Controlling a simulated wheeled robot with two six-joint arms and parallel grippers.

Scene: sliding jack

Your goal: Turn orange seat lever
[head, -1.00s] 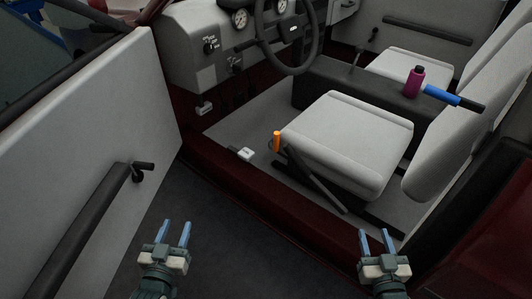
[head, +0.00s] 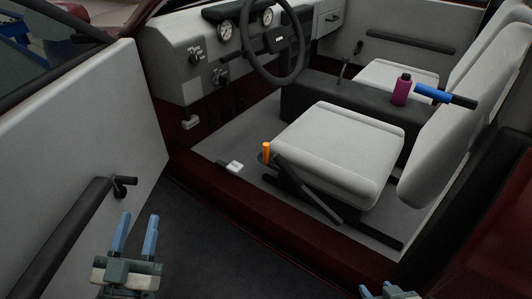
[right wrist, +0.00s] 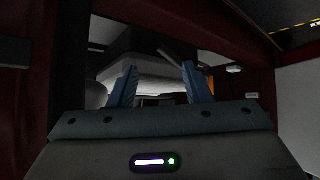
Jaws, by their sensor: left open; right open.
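The orange seat lever (head: 266,152) stands upright at the front left corner of the near grey seat (head: 330,150), inside the open car door. My left gripper (head: 136,236) is open and empty, low in the head view, in front of the door sill and well apart from the lever. My right gripper (head: 388,290) is mostly cut off at the bottom edge of the head view. In the right wrist view its two blue fingers (right wrist: 160,84) are spread with nothing between them, and a pale seat shape shows beyond.
The open door (head: 85,150) with its black handle bar stands on the left. The dark red sill (head: 220,205) runs across in front of the seat. A steering wheel (head: 277,40), a purple bottle (head: 402,90) and a blue-and-black tool (head: 445,96) are farther in.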

